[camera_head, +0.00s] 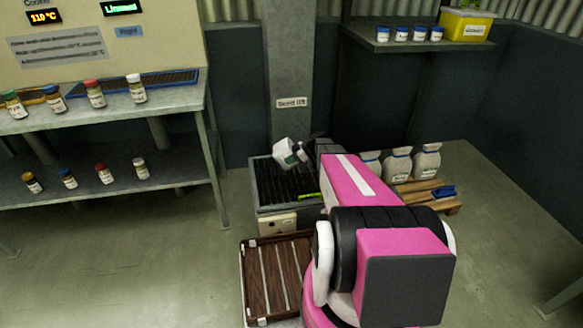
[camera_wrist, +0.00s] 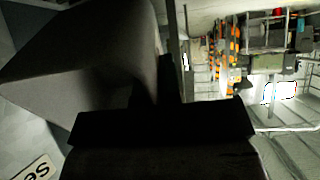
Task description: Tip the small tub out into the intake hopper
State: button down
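In the wrist view the tub (camera_wrist: 75,70) is a large shaded shape beside my dark gripper (camera_wrist: 160,105). The tub's contents and any falling stream cannot be made out.
A grey column (camera_head: 290,60) stands behind the hopper. A brown slatted tray (camera_head: 242,285) lies in front of it. White sacks (camera_head: 397,165) stand on a pallet (camera_head: 445,205) to the right. A bench (camera_head: 180,101) with small jars is at the left. Open floor lies front left.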

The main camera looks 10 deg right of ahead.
jog(key=h, duration=0.3)
jog(key=d+f+n+g+h, duration=0.1)
jog(key=h, duration=0.3)
jog(key=s+f+h, duration=0.1)
jog(key=h, duration=0.2)
jog(key=shift+d+f+n+g+h, duration=0.25)
jog(key=shift+d+n+g+h, duration=0.05)
jog(key=shift+h, duration=0.1)
jog(key=shift+s, duration=0.1)
dwell(0.3)
jog(key=s+a+r+m, duration=0.1)
jog(key=s+r+m, duration=0.3)
jog(key=r, duration=0.8)
jog(key=s+a+r+m, duration=0.1)
jog(key=s+r+m, duration=0.4)
jog(key=r, duration=0.8)
jog(key=s+a+r+m, duration=0.1)
jog(key=s+r+m, duration=0.3)
jog(key=r+m, duration=0.5)
notch_tip(320, 180, up, 4)
jog(key=shift+s+a+r, duration=0.15)
jog(key=shift+s, duration=0.15)
